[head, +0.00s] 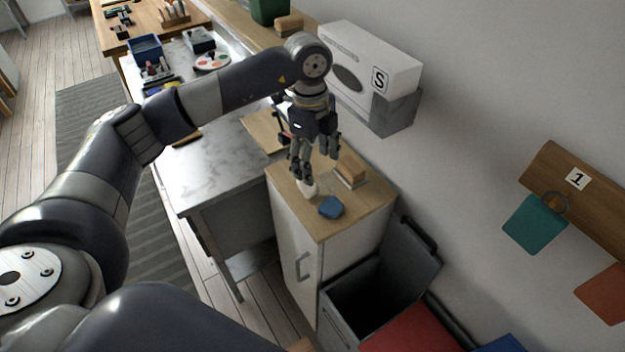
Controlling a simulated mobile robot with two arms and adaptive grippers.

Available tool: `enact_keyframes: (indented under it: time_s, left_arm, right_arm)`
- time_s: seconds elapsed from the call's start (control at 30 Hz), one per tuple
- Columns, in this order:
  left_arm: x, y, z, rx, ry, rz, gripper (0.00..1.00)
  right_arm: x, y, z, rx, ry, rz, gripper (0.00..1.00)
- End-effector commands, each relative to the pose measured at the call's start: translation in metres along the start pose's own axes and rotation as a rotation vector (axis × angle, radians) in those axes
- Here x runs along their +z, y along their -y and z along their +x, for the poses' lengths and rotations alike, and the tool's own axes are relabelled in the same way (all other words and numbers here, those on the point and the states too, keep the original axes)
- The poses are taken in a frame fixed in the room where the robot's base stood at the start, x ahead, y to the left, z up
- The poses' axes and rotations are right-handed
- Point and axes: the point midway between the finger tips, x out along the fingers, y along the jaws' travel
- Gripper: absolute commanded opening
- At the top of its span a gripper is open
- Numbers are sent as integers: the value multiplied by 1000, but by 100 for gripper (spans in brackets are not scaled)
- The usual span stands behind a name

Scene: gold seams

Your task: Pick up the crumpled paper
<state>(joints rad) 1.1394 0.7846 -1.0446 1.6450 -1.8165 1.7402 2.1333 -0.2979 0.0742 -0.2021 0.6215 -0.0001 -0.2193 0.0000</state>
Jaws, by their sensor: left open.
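A small white lump that looks like the crumpled paper (312,190) lies on the wooden top of a narrow white cabinet (318,225). My left gripper (312,170) points down over the cabinet top, just above and beside the white lump. Its fingers are open and partly cover the lump, so I cannot tell whether they touch it. My right gripper is not in view.
A blue object (331,207) and a wooden block (351,168) sit close by on the cabinet top. An open dark bin (365,290) stands in front. A marble-topped table (205,165) lies to the left. A white box marked S (385,65) is on the wall behind.

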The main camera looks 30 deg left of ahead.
Motion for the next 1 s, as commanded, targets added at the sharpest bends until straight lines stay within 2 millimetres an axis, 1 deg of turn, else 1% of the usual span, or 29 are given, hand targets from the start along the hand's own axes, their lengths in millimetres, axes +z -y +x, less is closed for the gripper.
enact_keyframes:
  time_s: [0.03,0.1,0.17,0.4,0.57,0.67,0.77,0.83,0.9,1.0]
  left_arm:
    - [10,-1,-4,8,33,-27,66]
    - [19,-3,-4,19,61,-49,66]
    - [22,-4,2,24,71,-58,66]
    - [25,-5,38,24,70,-59,66]
    - [25,-5,50,23,69,-56,66]
    - [26,-4,59,25,68,-56,66]
    - [27,-3,74,26,68,-56,66]
    - [28,-3,86,24,68,-56,66]
    - [29,-3,94,24,69,-55,66]
    - [29,-3,100,21,68,-54,66]
  right_arm:
    - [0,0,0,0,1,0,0]
    - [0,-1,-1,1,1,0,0]
    - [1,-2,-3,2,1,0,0]
    - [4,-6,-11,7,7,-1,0]
    - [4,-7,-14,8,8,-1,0]
    - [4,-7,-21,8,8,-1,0]
    - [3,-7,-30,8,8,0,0]
    - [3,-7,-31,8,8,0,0]
    - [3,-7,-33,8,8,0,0]
    - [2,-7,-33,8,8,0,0]
